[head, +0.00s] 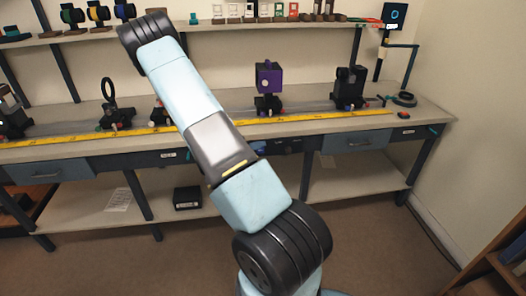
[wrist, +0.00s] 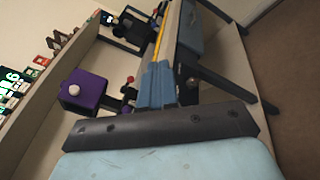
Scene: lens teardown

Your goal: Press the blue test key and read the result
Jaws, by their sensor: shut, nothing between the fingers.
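A small dark screen (head: 394,15) with a pale blue ring on it stands at the upper right in the head view. It also shows at the top of the wrist view (wrist: 107,18). I cannot pick out the blue test key for certain in either view. My gripper (wrist: 157,72) shows in the wrist view as two blue fingers close together, shut and empty, over the bench's front edge. In the head view I do not make out the fingers; my arm covers part of the bench.
A purple box (head: 269,78) on a post stands on the bench, left of the fingers in the wrist view (wrist: 84,92). A dark mount (head: 350,88) stands to its right. A yellow rule (head: 215,126) runs along the bench (head: 432,112). The floor in front is clear.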

